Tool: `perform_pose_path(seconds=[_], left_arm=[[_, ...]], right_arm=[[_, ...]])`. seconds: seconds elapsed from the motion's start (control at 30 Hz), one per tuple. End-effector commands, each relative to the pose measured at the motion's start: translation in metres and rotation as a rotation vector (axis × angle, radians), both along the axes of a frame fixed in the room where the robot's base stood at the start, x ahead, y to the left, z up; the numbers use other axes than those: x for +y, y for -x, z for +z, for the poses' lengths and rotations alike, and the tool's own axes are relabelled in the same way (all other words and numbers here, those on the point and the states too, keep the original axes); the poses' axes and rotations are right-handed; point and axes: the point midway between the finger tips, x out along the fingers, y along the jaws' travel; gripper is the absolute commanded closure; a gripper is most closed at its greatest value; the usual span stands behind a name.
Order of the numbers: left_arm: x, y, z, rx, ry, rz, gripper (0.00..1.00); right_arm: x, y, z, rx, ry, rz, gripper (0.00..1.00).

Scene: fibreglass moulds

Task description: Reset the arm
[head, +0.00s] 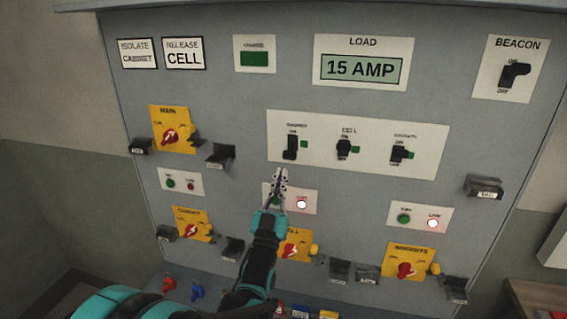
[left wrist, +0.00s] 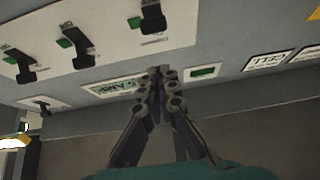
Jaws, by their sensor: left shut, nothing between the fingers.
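My left arm reaches up in the head view from the bottom. Its gripper (head: 280,175) is shut and empty, in front of the grey cabinet panel (head: 230,120), just below the white plate with three black switches (head: 358,144). It overlaps the small plate with a lit lamp (head: 302,204). In the left wrist view the gripper (left wrist: 158,75) has its fingertips together, with the black switches (left wrist: 75,45) to the upper left. The gap between fingertips and panel cannot be judged. My right gripper is not in view.
Yellow rotary switches MAIN (head: 171,135) and others (head: 405,268) stand out from the panel, with small black holders (head: 485,187) between them. A LOAD display (head: 361,69) reads 15 AMP. A BEACON switch (head: 515,75) is at upper right. Red (head: 169,284) and blue (head: 197,291) items sit below.

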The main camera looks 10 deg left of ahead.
Motion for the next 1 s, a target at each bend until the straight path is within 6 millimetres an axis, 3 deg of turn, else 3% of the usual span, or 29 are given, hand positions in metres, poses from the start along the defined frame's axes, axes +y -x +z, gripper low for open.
perform_pose_path(seconds=[0.2,0.53,0.67,0.77,0.87,1.0], left_arm=[[0.0,0.01,-0.011,0.0,0.0,0.0,1.0],[0.0,0.01,-0.012,0.004,0.0,0.0,1.0],[0.002,0.01,-0.023,0.085,-0.004,0.001,1.0],[0.004,0.013,-0.047,0.239,-0.011,0.002,1.0],[0.008,0.027,-0.087,0.452,-0.018,0.004,1.0],[0.014,0.071,-0.156,0.763,-0.027,0.01,1.0]], right_arm=[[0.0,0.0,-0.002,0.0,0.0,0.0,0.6],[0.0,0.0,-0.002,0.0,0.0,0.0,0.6],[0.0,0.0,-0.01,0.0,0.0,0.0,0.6],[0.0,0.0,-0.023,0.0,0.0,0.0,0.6],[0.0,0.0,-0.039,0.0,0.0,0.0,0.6],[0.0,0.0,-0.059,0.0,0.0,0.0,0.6]])
